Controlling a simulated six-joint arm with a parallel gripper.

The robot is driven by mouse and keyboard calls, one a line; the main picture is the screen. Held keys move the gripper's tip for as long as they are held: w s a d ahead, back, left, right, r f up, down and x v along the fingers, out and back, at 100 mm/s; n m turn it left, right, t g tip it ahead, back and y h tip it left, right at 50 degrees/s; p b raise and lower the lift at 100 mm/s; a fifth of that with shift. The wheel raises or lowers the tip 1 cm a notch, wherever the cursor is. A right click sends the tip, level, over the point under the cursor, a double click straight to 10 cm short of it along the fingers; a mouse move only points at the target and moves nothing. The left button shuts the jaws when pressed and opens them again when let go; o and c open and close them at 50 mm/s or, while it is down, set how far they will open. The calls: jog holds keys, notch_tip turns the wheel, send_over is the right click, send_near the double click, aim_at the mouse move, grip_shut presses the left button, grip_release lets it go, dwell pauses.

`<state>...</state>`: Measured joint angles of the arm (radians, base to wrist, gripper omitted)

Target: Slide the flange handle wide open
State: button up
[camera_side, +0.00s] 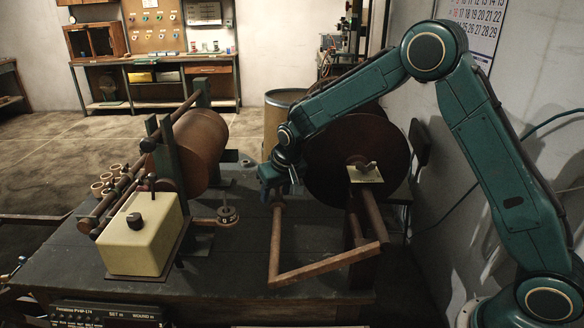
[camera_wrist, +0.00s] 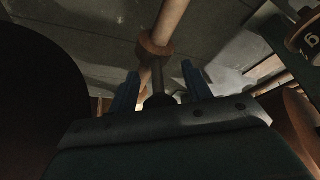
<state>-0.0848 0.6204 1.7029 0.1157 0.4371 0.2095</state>
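The flange handle (camera_side: 325,265) is a brown bent bar that runs low along the front right of the bench, with an upright end at its left. Behind it stands the large dark brown flange disc (camera_side: 345,165). My gripper (camera_side: 279,191) is at the top of the handle's left end. In the wrist view my two blue fingers (camera_wrist: 161,72) stand apart on either side of the handle's dark end post, with a gap visible on both sides. The handle's brown collar (camera_wrist: 155,46) and rod lie just beyond the fingertips. Contact is not visible.
A cream box (camera_side: 140,240) with a black knob stands at the left of the bench. The dark bench top (camera_side: 240,265) is clear in the middle.

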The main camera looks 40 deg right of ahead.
jog(key=v, duration=1.4)
dwell(0.5)
jog(key=s+d+r+n, duration=0.1)
jog(key=s+r, duration=0.3)
jog(key=s, duration=0.5)
jog(key=s+d+r, duration=0.1)
jog(key=s+r, duration=0.3)
jog(key=s, duration=0.5)
jog(key=s+f+n+t, duration=0.1)
jog(key=s+f, duration=0.2)
jog(key=s, duration=1.2)
jog(key=shift+d+y, duration=0.4)
jog(key=shift+d, duration=0.05)
jog(key=shift+w, duration=0.1)
